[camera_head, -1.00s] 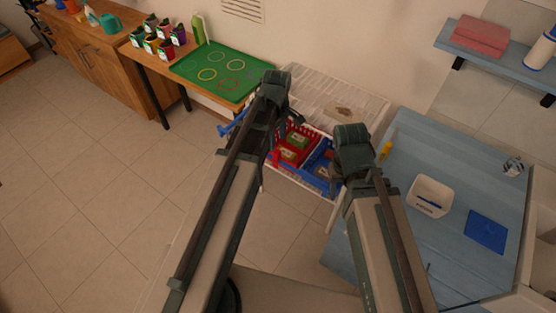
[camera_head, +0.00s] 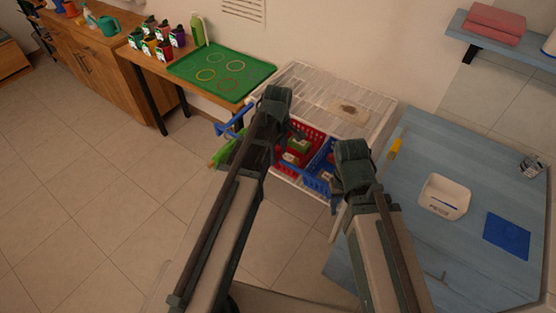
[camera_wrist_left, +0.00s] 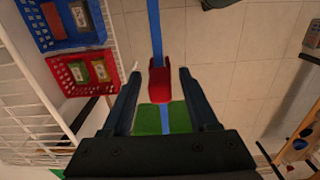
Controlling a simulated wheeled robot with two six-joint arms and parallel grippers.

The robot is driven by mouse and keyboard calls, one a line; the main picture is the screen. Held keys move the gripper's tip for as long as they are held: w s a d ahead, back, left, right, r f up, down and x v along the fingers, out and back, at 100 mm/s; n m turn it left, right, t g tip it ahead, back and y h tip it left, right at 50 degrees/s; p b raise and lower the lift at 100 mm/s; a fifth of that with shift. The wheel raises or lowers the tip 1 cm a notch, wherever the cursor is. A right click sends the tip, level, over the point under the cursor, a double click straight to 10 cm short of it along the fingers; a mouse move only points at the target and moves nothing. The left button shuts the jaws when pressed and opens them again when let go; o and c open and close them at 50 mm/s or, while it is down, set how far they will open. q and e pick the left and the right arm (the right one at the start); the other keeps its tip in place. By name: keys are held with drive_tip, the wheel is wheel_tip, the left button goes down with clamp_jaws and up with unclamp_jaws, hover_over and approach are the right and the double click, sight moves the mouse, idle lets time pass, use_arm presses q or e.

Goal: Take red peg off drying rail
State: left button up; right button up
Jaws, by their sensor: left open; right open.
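The red peg (camera_wrist_left: 160,80) sits on the blue drying rail (camera_wrist_left: 154,28) in the left wrist view. My left gripper (camera_wrist_left: 160,74) is open, with one finger on each side of the red peg; I cannot tell if either touches it. A green peg (camera_wrist_left: 160,117) is on the same rail, nearer the palm. In the head view the rail (camera_head: 232,121) and green peg (camera_head: 222,153) show left of my left arm, and the red peg is hidden. My right gripper (camera_head: 341,182) is open and empty in front of the wire rack; its fingertips are hard to see.
A white wire rack (camera_head: 335,98) holds a red crate (camera_head: 310,135) and a blue crate (camera_head: 318,178) with packets. A blue table (camera_head: 405,235) at right bears a white tub (camera_head: 445,195) and a blue mat (camera_head: 507,236). A green tray (camera_head: 222,70) lies at back left.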

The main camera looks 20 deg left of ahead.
use_arm(q)
drive_tip(key=c, duration=0.9)
drive_tip(key=shift+r+p, duration=3.55)
drive_tip(key=shift+f, duration=0.2)
